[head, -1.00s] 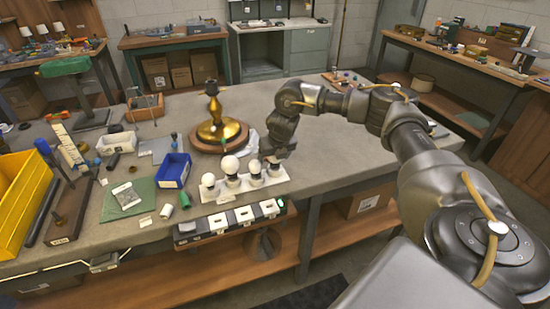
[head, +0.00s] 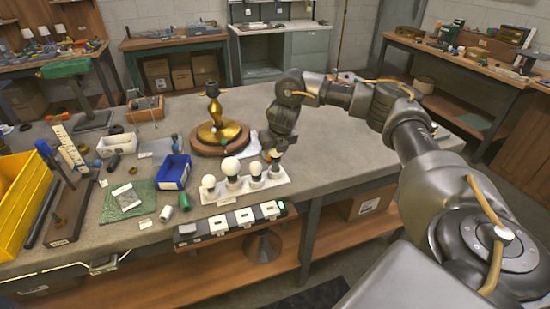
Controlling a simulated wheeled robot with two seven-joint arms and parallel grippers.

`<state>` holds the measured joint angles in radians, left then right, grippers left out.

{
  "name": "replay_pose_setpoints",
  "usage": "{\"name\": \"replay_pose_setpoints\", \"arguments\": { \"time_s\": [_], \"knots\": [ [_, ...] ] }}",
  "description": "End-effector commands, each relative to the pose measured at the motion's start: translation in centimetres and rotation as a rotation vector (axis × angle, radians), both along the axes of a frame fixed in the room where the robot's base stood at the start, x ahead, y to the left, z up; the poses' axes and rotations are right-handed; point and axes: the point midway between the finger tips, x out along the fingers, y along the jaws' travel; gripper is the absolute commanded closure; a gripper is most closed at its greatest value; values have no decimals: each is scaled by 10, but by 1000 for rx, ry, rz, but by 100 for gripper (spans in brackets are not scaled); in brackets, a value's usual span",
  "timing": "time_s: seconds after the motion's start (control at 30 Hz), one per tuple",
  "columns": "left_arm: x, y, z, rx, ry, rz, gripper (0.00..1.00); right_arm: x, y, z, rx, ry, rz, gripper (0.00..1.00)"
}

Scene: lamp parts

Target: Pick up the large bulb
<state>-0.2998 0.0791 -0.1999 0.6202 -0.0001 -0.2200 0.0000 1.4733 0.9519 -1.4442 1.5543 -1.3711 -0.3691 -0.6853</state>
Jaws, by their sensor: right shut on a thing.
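A white strip holder (head: 240,190) near the table's front edge bears a row of bulbs. The leftmost bulb (head: 208,181) is round and white. Beside it stands a large white round bulb (head: 230,165), the biggest that shows clearly. A smaller bulb (head: 255,168) stands to its right. My right gripper (head: 273,155) points down at the right end of the row. It is shut on the rightmost bulb (head: 275,169), which the fingers mostly hide; I cannot tell if it is lifted clear of the holder. My left gripper is not in view.
A brass lamp base (head: 218,132) on a round wooden foot stands just behind the bulbs. A blue bin (head: 174,171), a green mat (head: 112,207) and a yellow bin (head: 15,205) lie to the left. The table right of my gripper is clear.

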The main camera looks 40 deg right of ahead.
Motion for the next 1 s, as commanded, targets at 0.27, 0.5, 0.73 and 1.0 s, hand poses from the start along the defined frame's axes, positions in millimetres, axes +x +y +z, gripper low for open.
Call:
{"name": "replay_pose_setpoints", "arguments": {
  "time_s": [0.27, 0.5, 0.73, 1.0],
  "knots": [
    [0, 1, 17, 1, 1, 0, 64, -24, 37, 59, -5, -7, 10, 67],
    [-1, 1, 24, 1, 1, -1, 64, -57, 81, 81, -6, -2, 11, 67],
    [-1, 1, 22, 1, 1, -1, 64, -75, 106, 92, -2, 0, 7, 67],
    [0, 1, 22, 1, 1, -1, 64, -81, 114, 96, -1, 0, -2, 67]
  ]
}}
